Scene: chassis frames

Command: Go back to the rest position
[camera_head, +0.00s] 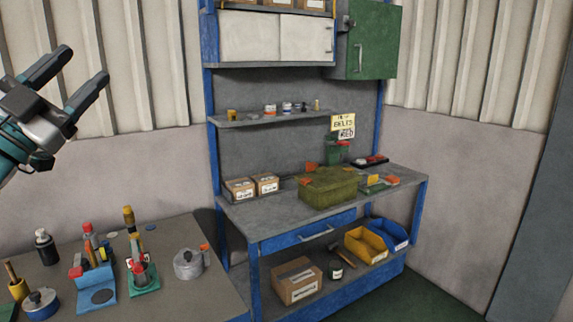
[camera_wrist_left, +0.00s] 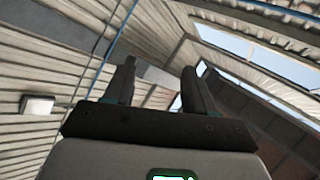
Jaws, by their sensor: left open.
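My left gripper (camera_head: 74,77) is raised at the upper left of the head view, in front of the ribbed wall. Its two dark fingers are spread apart with nothing between them. In the left wrist view the same gripper (camera_wrist_left: 160,75) points up towards the roof, its fingers apart and empty. It touches nothing and is well above the tables. My right gripper is in neither view.
A blue-framed workbench (camera_head: 290,222) stands behind, with a green-brown crate (camera_head: 328,187) and small boxes. Open air surrounds the raised gripper.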

